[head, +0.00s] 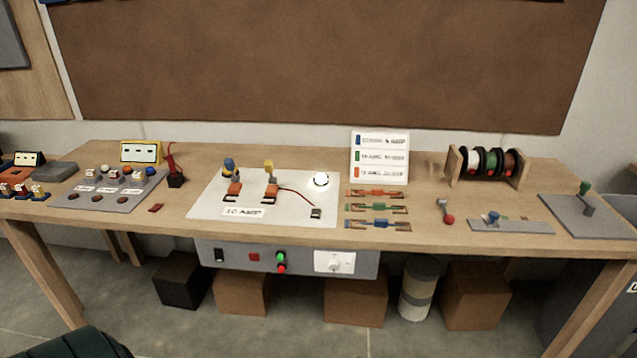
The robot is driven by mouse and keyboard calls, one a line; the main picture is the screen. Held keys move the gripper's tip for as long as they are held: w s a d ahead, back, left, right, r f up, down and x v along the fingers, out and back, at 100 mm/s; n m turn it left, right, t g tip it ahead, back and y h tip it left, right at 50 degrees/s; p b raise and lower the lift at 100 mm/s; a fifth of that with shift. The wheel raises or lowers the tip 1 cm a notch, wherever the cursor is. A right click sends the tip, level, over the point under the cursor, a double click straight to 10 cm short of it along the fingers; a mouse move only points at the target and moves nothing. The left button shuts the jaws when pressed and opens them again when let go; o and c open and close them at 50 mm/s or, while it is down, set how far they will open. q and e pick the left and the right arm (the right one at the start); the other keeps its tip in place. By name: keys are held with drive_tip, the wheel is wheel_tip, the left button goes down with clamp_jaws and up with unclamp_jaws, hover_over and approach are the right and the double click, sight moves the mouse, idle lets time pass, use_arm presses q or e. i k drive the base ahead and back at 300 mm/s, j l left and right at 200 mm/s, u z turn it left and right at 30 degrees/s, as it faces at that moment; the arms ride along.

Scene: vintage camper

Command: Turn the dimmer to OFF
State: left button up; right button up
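The dimmer is a round white knob (334,265) on a white plate (321,257) in the head view. It is at the right end of a grey panel (240,263) fixed under the front edge of the workbench. The knob is too small for me to tell its setting, and any OFF mark cannot be read. A round white lamp (321,180) on the white board above looks bright. Neither of my grippers is in view, and nothing touches the dimmer.
The panel also carries a black switch (219,255), a red square (254,257) and green and red buttons (281,257). The wooden bench (420,222) holds a white wiring board (205,200), wire spools (489,161) and tools. Boxes (355,303) stand below. Space before the panel looks clear.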

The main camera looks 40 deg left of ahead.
sight(333, 265)
drive_tip(key=u, duration=1.45)
